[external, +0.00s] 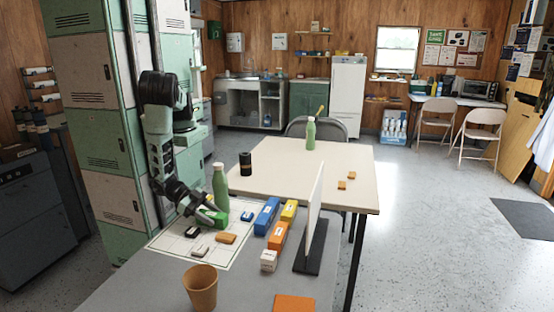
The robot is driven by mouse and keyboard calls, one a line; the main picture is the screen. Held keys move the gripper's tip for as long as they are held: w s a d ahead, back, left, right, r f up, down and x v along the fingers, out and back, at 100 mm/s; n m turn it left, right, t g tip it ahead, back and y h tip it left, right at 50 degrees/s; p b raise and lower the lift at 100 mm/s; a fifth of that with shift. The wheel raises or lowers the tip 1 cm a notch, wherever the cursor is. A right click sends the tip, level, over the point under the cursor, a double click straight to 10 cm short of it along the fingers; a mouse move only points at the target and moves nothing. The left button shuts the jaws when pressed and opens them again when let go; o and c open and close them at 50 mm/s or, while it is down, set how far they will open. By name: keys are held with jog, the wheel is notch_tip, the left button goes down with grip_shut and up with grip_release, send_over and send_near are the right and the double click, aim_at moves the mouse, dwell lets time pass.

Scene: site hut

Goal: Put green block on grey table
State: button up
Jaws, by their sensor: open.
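A green block (218,218) is at the back of the white gridded sheet (180,243), which lies on the grey table (150,291) in the foreground. My gripper (206,208) is open and low at the block, its fingers partly hiding it. I cannot tell whether the fingers touch the block or whether it rests on the sheet. A green bottle (220,186) stands upright close behind the block.
Blue (267,215) and orange (278,235) blocks stand right of the sheet, beside an upright white panel (315,205). A brown cup (200,289) stands in front. A cream table (320,165) is behind. The grey table's front left is clear.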

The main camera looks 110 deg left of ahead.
aim_at(211, 213)
jog(key=c, duration=0.9)
notch_tip(211, 213, up, 18)
jog(key=shift+p, duration=0.45)
